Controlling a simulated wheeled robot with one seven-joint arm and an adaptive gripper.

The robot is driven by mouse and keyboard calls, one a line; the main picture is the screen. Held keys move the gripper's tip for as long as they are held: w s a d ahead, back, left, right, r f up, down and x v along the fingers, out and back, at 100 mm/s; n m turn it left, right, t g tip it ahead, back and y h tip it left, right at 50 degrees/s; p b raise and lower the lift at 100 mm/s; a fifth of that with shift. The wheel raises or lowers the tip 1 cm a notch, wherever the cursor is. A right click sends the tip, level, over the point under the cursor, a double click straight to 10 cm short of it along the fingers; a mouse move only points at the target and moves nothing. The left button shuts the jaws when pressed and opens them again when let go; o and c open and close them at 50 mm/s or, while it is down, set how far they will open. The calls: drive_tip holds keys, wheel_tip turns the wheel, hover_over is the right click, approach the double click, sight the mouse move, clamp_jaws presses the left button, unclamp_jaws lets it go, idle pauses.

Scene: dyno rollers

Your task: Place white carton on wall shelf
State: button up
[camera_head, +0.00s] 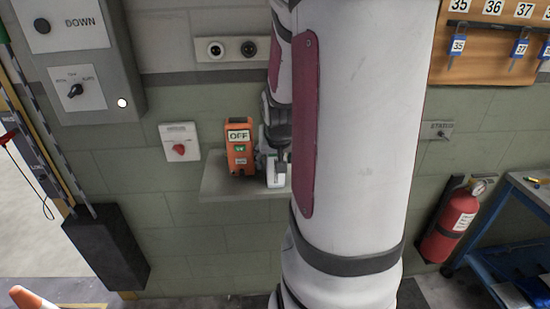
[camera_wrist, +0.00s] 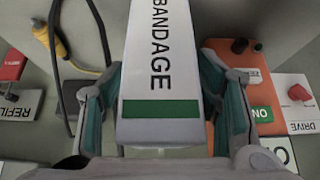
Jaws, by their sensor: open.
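The white carton (camera_wrist: 160,70), printed BANDAGE with a green band, fills the middle of the wrist view. It also shows in the head view (camera_head: 272,180), low at the wall shelf (camera_head: 230,194), partly hidden by my arm. It appears to stand on the shelf. My gripper (camera_wrist: 160,110) is open, with one finger on each side of the carton. In the head view my gripper (camera_head: 275,152) is just above the carton. Whether the fingers touch it is unclear. My arm hides the right part of the shelf.
An orange device marked OFF (camera_head: 239,146) stands on the shelf just left of the carton. A red-knob switch plate (camera_head: 180,142) is on the wall further left. A red fire extinguisher (camera_head: 449,222) and blue cart (camera_head: 500,235) are at the right.

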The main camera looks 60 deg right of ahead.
drive_tip(key=p+v, duration=0.1)
drive_tip(key=v, duration=1.1)
drive_tip(key=w+a+r+n+t+y, duration=0.1)
drive_tip(key=a+r+n, duration=0.1)
drive_tip(key=a, duration=0.5)
drive_tip(key=a+r+n+y, duration=0.1)
drive_tip(key=a+n, duration=0.2)
drive_tip(key=a, duration=0.5)
drive_tip(key=s+a+r+n+y, duration=0.1)
drive_tip(key=s+a+n+y, duration=0.2)
drive_tip(key=a, duration=0.9)
drive_tip(key=s+n, duration=0.1)
drive_tip(key=s, duration=0.2)
drive_tip(key=shift+s+a+r+n, duration=0.2)
drive_tip(key=shift+s+a+n, duration=0.1)
drive_tip(key=shift+a+n, duration=0.1)
drive_tip(key=shift+d, duration=0.1)
